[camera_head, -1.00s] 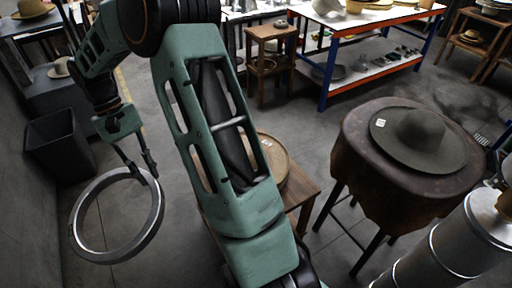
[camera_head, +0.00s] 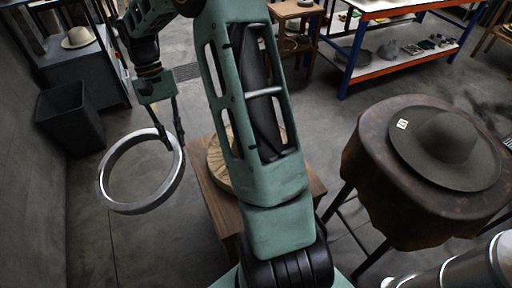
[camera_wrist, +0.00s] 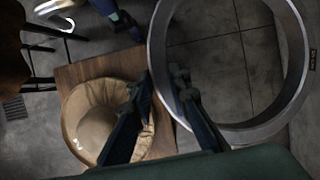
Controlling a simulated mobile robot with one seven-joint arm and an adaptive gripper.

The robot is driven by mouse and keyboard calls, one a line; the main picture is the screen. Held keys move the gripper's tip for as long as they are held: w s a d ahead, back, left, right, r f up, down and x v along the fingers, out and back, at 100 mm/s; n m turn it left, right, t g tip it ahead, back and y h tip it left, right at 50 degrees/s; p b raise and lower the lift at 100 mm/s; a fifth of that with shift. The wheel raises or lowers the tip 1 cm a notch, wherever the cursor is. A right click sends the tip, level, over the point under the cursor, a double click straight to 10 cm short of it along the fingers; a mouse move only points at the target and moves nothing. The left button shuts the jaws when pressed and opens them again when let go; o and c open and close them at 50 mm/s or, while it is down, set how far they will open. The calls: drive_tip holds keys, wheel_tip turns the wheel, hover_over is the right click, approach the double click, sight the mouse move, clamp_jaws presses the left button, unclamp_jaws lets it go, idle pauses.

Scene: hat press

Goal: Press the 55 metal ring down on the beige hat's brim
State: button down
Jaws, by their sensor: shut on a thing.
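The metal ring (camera_head: 128,208) hangs in my gripper (camera_head: 172,140), held by one side of its band, out to the left of the wooden table and above the floor. In the wrist view the ring (camera_wrist: 157,50) passes between the fingers (camera_wrist: 163,92), with a small dark label on its far right whose text I cannot read. The beige hat (camera_wrist: 92,125) lies brim-up-facing on the wooden table (camera_wrist: 80,72), with a pale mark on its brim. In the head view my arm hides most of this hat (camera_head: 217,172). The ring is beside the hat, apart from it.
A dark grey hat (camera_head: 447,140) with a white tag sits on a round, brown-covered stand (camera_head: 375,150) at right. A black bin (camera_head: 70,118) stands at left. A blue-and-orange shelf bench (camera_head: 400,60) is behind. The floor under the ring is clear.

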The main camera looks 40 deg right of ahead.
drive_tip(key=s+d+f+m+t+y+b, duration=0.1)
drive_tip(key=d+f+m+t+b, duration=0.3)
drive_tip(key=d+f+m+b, duration=0.7)
drive_tip(key=s+d+f+m+t+y+b, duration=0.15)
drive_tip(key=d+f+m+t+b, duration=0.25)
drive_tip(key=d+f+m+b, duration=0.65)
drive_tip(key=shift+m+h, duration=0.35)
drive_tip(key=shift+m, duration=0.6)
drive_tip(key=shift+s+d+f+b, duration=0.1)
drive_tip(key=shift+d+f+b, duration=0.65)
drive_tip(key=shift+f, duration=0.95)
drive_tip(key=shift+d+f+b, duration=0.45)
drive_tip(key=shift+f+b, duration=0.5)
drive_tip(key=shift+f, duration=0.75)
drive_tip(key=shift+s+d+f+b, duration=0.1)
drive_tip(key=shift+d+f+b, duration=0.65)
drive_tip(key=shift+f, duration=0.95)
drive_tip(key=shift+a+f+b, duration=0.15)
drive_tip(key=shift+f+b, duration=0.2)
drive_tip(key=shift+f, duration=0.2)
drive_tip(key=shift+s+f, duration=0.15)
drive_tip(key=shift+f, duration=0.05)
